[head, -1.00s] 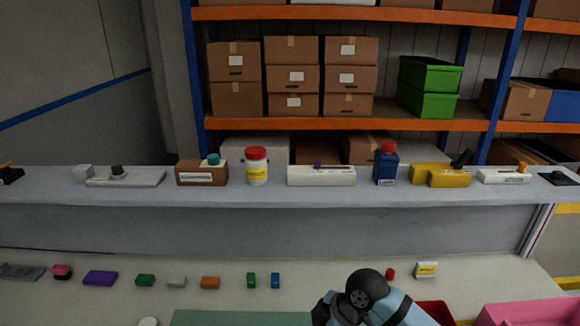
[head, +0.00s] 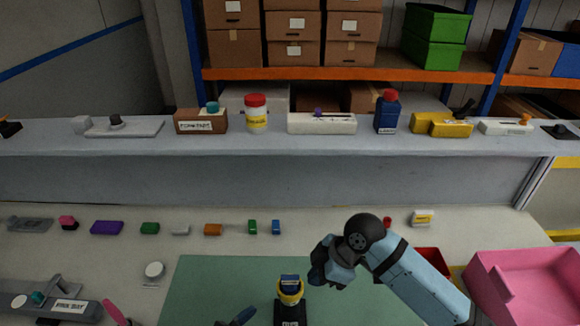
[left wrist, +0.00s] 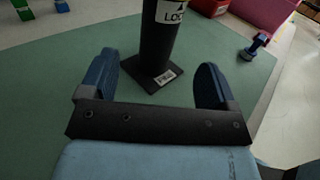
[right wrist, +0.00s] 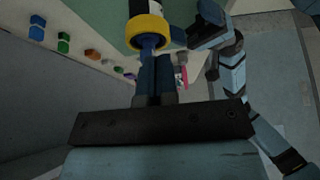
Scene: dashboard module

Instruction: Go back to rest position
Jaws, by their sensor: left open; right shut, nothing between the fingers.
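A black stand with a yellow collar and blue top (head: 290,291) is upright on the green mat (head: 215,275). My right gripper (head: 322,270) is just right of its top in the head view. In the right wrist view its fingers (right wrist: 155,78) are shut and empty, in line with the yellow collar (right wrist: 147,30); I cannot tell whether they touch. My left gripper shows only as a dark blue tip (head: 241,318) at the head view's lower edge. In the left wrist view its fingers (left wrist: 157,88) are open and apart, with the black post (left wrist: 157,45) beyond the gap.
Small coloured blocks (head: 150,228) line the back of the bench. A pink bin (head: 535,285) and a red bin (head: 432,262) are at right. A grey device (head: 50,300) is at lower left. A raised ledge (head: 270,140) holds several items.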

